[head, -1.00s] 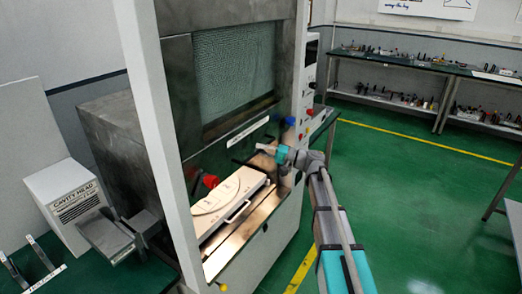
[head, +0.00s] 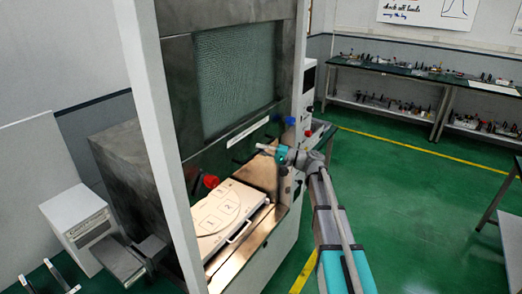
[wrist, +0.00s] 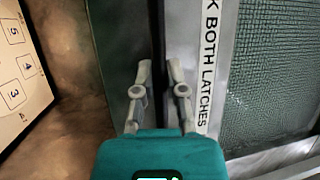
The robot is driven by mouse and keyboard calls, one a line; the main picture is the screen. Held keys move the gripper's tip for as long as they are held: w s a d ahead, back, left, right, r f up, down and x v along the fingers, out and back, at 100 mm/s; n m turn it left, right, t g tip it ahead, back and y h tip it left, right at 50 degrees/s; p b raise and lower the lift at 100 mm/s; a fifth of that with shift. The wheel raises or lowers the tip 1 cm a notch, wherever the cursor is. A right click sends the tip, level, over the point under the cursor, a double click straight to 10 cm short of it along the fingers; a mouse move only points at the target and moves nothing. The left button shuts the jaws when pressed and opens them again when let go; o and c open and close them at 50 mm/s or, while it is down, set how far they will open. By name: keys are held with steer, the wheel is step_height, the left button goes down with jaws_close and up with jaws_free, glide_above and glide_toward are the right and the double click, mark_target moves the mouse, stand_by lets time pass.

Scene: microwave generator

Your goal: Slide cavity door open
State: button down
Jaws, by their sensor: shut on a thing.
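The cavity door (head: 230,85) is a dark metal panel with a mesh window and a white label strip (head: 248,132). Its lower edge stands above a lit cavity, so the opening shows below it. In the wrist view the mesh (wrist: 275,75) and the label, reading "BOTH LATCHES" (wrist: 207,75), are on the right. My gripper (head: 268,150) is at the lower right of the door. In the wrist view my gripper (wrist: 158,72) has its two fingers closed around a dark bar, the door handle, which they partly hide.
A white tray (head: 215,220) with numbered marks lies in the cavity below the door. Red (head: 211,181) and blue (head: 290,121) knobs stick out at the door's sides. A grey-white box (head: 80,225) stands at left. Green floor (head: 420,200) is free at right.

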steer(key=shift+r+p, duration=0.3)
steer(key=shift+r, duration=0.25)
steer(key=c, duration=0.7)
jaws_free()
steer(key=shift+f, duration=0.2)
step_height(320, 180, down, 30)
steer(key=b, duration=3)
steer(key=shift+r, duration=0.15)
steer(key=shift+d, duration=0.1)
steer(key=shift+b+v, duration=1.55)
steer(key=shift+v, duration=6.3)
